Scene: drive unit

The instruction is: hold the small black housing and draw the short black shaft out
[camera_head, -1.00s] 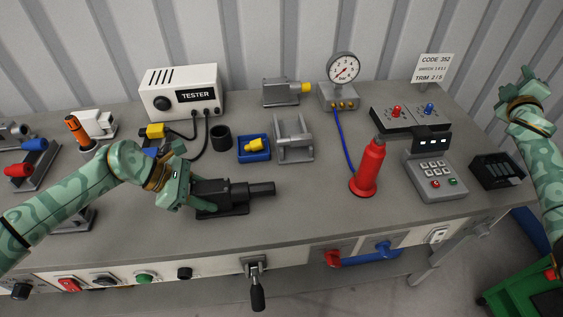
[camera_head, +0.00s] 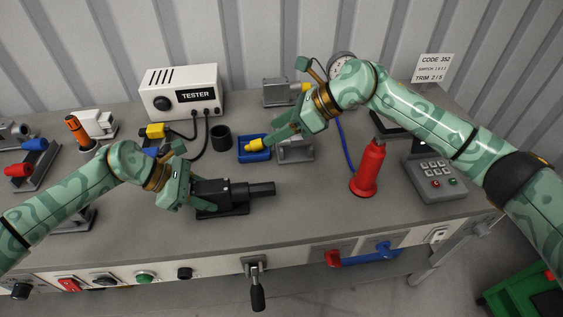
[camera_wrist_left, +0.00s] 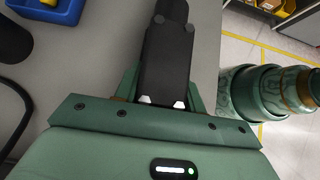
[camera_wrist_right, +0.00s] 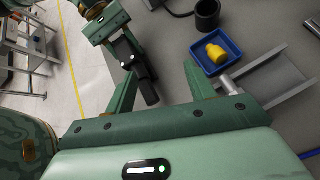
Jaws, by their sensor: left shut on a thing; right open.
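The small black housing (camera_head: 215,197) lies on the bench, and the short black shaft (camera_head: 262,189) sticks out of its right end. My left gripper (camera_head: 190,194) is shut on the left end of the housing. In the left wrist view the housing (camera_wrist_left: 165,65) sits between the fingers of my left gripper (camera_wrist_left: 163,92). My right gripper (camera_head: 284,130) is open and empty, above and behind the shaft. In the right wrist view the shaft (camera_wrist_right: 149,92) shows just beyond the left finger of my right gripper (camera_wrist_right: 160,85).
A blue tray (camera_head: 241,158) with a yellow part (camera_head: 254,145) and a grey bracket (camera_head: 309,153) lie behind the shaft. A black cup (camera_head: 221,137) stands beside the tray. A red bottle-like object (camera_head: 369,170) stands to the right. The bench right of the shaft is free.

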